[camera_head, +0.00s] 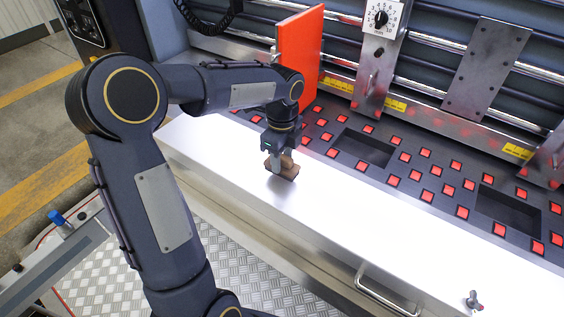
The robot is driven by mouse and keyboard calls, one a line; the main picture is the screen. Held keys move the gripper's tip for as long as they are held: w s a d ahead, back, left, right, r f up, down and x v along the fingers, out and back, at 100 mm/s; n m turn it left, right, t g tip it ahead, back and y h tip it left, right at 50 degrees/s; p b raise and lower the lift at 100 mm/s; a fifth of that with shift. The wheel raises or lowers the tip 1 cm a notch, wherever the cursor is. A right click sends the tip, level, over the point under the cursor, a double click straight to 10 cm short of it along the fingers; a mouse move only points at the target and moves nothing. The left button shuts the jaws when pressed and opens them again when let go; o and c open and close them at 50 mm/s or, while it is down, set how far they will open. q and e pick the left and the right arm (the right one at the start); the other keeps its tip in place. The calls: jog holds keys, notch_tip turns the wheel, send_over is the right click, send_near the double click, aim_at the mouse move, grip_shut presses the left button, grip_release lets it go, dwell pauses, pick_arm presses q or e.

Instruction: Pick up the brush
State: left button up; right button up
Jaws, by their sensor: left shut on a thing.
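The brush (287,168) is a small brown block with a dark lower part, on or just above the white machine ledge; I cannot tell whether it touches. My left gripper (277,163) comes down from above and is shut on the brush. Its fingers hide part of the brush. My right gripper is not in view.
An upright orange plate (300,50) stands close behind my left gripper. A handle (385,290) sticks out in front.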

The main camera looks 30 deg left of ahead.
pick_arm(q)
jog(key=s+a+r+b, duration=0.1)
jog(key=s+r+b, duration=0.1)
jog(key=s+r, duration=0.9)
jog(key=s, duration=0.3)
jog(key=shift+a+b, duration=0.15)
jog(key=shift+b, duration=0.15)
